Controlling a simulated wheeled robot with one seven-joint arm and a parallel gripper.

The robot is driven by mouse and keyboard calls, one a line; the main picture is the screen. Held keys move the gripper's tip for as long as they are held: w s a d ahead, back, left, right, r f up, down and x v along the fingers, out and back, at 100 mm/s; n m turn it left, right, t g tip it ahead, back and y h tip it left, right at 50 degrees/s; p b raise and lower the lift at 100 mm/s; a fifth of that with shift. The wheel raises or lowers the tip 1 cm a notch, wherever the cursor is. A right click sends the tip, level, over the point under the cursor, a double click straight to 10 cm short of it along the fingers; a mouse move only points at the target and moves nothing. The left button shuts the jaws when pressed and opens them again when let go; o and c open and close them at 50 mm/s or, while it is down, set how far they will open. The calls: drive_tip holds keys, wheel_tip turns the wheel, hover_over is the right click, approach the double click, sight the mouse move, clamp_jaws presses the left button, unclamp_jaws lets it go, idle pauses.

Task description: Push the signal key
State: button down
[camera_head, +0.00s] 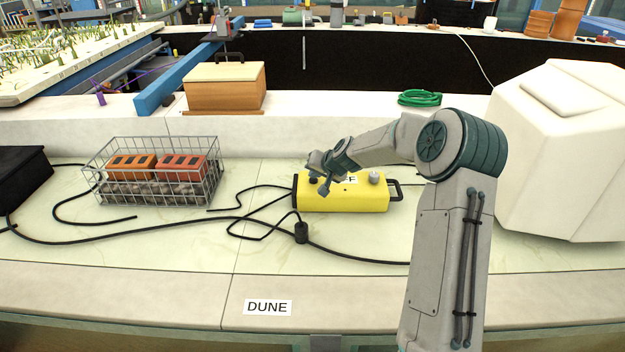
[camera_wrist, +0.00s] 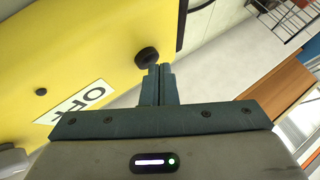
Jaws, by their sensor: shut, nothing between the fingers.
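A yellow box (camera_head: 350,203) with a black handle on its right end lies on the pale bench top. It fills the upper left of the wrist view (camera_wrist: 60,45). A round black button (camera_wrist: 146,57) stands out from its face; I take it for the signal key. My gripper (camera_wrist: 160,68) is shut and empty, its fingertips right beside the button in the picture. I cannot tell whether they touch it. In the head view, my gripper (camera_head: 324,187) is over the left part of the box. A white label (camera_wrist: 80,101) with partly hidden black letters is on the box.
Black cables (camera_head: 180,223) run over the bench left of and in front of the box. A wire basket (camera_head: 157,190) with orange-red blocks stands to the left. A large white casing (camera_head: 560,160) stands to the right. A wooden box (camera_head: 225,88) and green coil (camera_head: 419,98) are behind.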

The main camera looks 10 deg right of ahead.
sight(315, 181)
idle(0.4)
drive_tip(key=shift+r+p, duration=0.3)
drive_tip(key=shift+r, duration=0.55)
drive_tip(key=shift+r+p, duration=1.2)
drive_tip(key=shift+r, duration=1.8)
